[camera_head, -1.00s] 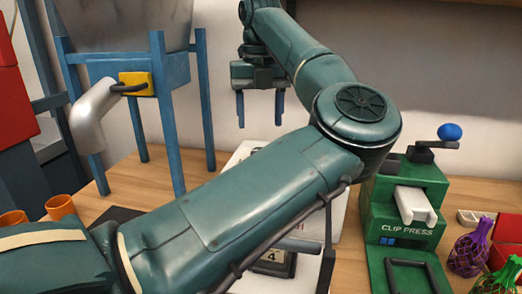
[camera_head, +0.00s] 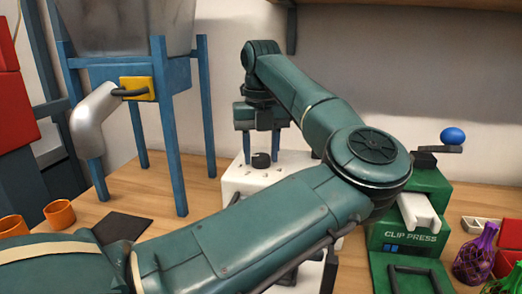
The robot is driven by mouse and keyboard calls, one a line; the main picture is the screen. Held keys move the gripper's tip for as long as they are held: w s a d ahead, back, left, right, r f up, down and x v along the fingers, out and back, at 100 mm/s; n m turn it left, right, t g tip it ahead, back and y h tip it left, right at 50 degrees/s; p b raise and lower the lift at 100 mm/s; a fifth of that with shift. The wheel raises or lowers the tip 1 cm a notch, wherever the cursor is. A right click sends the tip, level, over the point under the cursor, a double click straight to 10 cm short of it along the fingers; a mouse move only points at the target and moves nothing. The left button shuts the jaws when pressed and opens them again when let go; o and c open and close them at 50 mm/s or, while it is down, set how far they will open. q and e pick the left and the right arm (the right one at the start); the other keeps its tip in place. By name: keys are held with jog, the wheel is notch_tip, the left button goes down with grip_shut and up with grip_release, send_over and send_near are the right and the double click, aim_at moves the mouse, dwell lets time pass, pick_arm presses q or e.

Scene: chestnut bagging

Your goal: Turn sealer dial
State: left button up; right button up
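The sealer (camera_head: 236,180) is a white box in the middle, partly hidden behind my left arm. Its small black dial (camera_head: 261,160) is on the top face, with number marks such as 2 and 3 beside it. My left gripper (camera_head: 261,150) points down at the dial. Its two blue fingers are apart, one at the left and one at the right of the dial in the picture. Nothing shows clamped between them, and I cannot tell whether they touch the dial. The lower sealer is mostly covered by my arm. My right gripper is not in view.
A blue-legged hopper stand (camera_head: 172,90) with a metal spout (camera_head: 92,125) stands at left. Orange cups (camera_head: 60,214) and a dark mat (camera_head: 122,228) lie near it. A green clip press (camera_head: 412,236) and purple net bag (camera_head: 474,255) are at right.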

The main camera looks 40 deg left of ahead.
pick_arm(q)
jog(key=c, duration=0.6)
